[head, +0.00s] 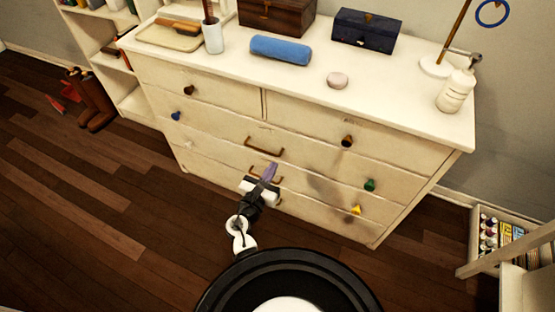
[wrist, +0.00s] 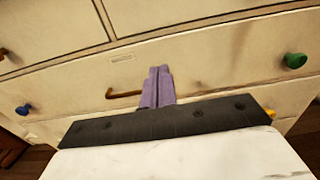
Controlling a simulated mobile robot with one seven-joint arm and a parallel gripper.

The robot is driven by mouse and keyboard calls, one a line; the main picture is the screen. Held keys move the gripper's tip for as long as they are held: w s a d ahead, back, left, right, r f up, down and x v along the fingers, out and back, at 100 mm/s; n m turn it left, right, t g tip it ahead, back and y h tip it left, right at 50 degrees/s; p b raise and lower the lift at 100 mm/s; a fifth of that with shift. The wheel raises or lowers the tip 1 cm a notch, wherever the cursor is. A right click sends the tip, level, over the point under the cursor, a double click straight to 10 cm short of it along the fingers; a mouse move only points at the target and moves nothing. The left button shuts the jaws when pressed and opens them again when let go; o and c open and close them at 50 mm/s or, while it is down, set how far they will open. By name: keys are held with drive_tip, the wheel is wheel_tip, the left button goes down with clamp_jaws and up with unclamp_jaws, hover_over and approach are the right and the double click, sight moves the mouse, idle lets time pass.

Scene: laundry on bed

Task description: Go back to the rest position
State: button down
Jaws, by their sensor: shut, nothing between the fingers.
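My gripper (head: 268,174) is in front of the cream dresser (head: 215,115) in the head view, beside the handles of its middle drawers. In the wrist view the purple fingers (wrist: 157,86) are pressed together with nothing between them. A brown bar handle (wrist: 122,94) shows just left of the fingers in the wrist view; I cannot tell whether they touch it. The dresser drawers in view look closed. My arm reaches forward and low from my round black base.
The dresser top holds a blue rolled cloth (head: 280,50), a dark blue box (head: 363,30), a white cup (head: 212,36) and a white bottle (head: 456,91). Brown boots (head: 92,100) stand at left. An open shelf unit (head: 510,235) is at right.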

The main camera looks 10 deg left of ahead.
drive_tip(key=shift+s+a, duration=0.15)
drive_tip(key=shift+s, duration=0.3)
